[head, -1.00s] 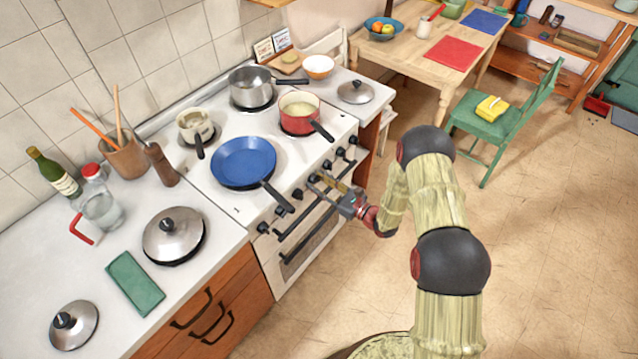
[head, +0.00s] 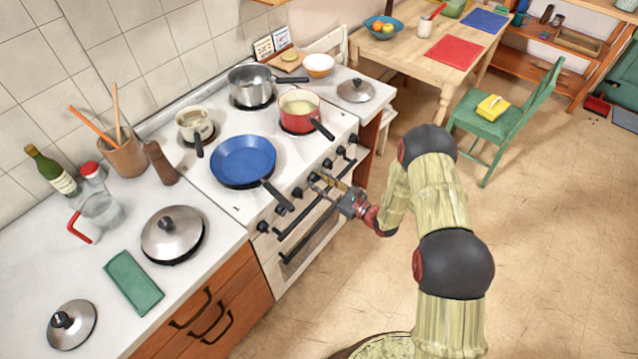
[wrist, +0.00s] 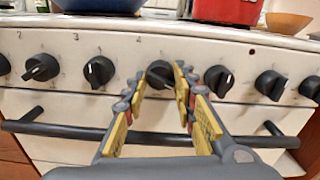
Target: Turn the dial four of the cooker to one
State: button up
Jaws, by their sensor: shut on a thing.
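The cooker (head: 225,200) is white, with a row of black dials along its front. My gripper (head: 318,182) reaches the front panel from the right. In the wrist view, my gripper (wrist: 161,80) has its two yellow-padded fingers on either side of the middle black dial (wrist: 160,73), which has three dials on each side. I take it as dial four, and the fingers are shut on it. The fingers partly cover this dial, and its pointer direction cannot be read clearly.
A black oven handle bar (wrist: 80,132) runs below the dials. The blue pan (head: 243,160) and red pot (head: 298,112) stand on the hob, their handles reaching toward the front edge. A green chair (head: 500,125) stands on the right. The floor before the cooker is clear.

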jog(key=n+b, duration=0.3)
jog(key=n, duration=0.2)
jog(key=shift+f+b, duration=0.1)
jog(key=shift+b, duration=0.2)
jog(key=n+b, duration=0.3)
jog(key=n, duration=0.2)
jog(key=shift+n+b, duration=0.3)
jog(key=shift+b, duration=0.05)
jog(key=o, duration=1.2)
jog(key=shift+c, duration=0.2)
jog(key=shift+d, duration=0.1)
jog(key=v, duration=1.2)
